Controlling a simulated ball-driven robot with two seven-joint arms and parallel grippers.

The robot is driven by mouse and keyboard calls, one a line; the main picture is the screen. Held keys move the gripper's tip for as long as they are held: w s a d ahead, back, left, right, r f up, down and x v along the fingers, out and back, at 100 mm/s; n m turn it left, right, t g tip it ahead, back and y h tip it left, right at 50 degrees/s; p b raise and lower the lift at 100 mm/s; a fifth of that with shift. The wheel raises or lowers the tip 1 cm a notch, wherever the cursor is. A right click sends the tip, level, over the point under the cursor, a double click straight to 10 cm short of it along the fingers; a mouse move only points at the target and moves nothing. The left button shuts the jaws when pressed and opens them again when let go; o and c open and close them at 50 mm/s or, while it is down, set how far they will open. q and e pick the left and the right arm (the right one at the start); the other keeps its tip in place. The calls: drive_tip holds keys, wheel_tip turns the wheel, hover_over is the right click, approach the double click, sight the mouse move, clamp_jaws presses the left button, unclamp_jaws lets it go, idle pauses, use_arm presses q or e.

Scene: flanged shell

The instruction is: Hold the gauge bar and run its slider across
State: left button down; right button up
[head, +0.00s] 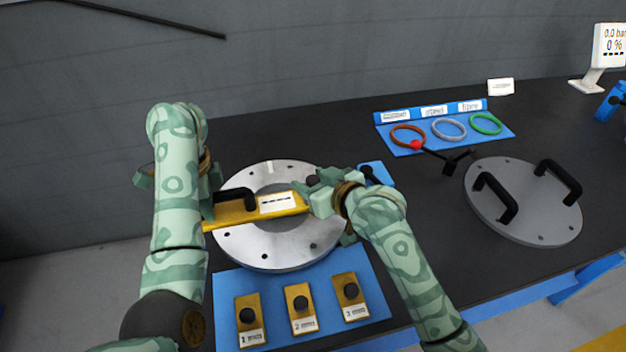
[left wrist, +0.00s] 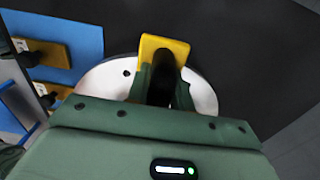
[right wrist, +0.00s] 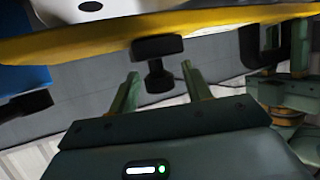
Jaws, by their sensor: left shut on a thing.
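The yellow gauge bar (head: 238,217) with a white label lies across the round metal flange (head: 275,255). My left gripper (left wrist: 163,92) is shut on the bar's black handle (head: 236,194) near its left end; the arm partly hides this in the head view. The dark slider knob (right wrist: 157,78) sits on the bar toward its right end. My right gripper (right wrist: 163,90) is open, its fingers on either side of the knob with gaps visible. In the head view the right gripper (head: 318,190) covers the bar's right end.
A blue mat (head: 275,290) in front holds several yellow blocks with black knobs. A round grey cover (head: 525,215) with two black handles lies at right. Behind it a blue tray (head: 455,138) holds red, grey and green rings. A gauge display (head: 607,48) stands at the back right.

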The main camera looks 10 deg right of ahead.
clamp_jaws()
drive_tip(key=d, duration=0.7)
drive_tip(key=shift+o, duration=0.3)
unclamp_jaws()
drive_tip(key=shift+a, duration=0.1)
drive_tip(key=shift+s, duration=0.1)
drive_tip(key=v, duration=1.1)
drive_tip(key=shift+s+r, duration=0.25)
drive_tip(key=shift+s, duration=0.05)
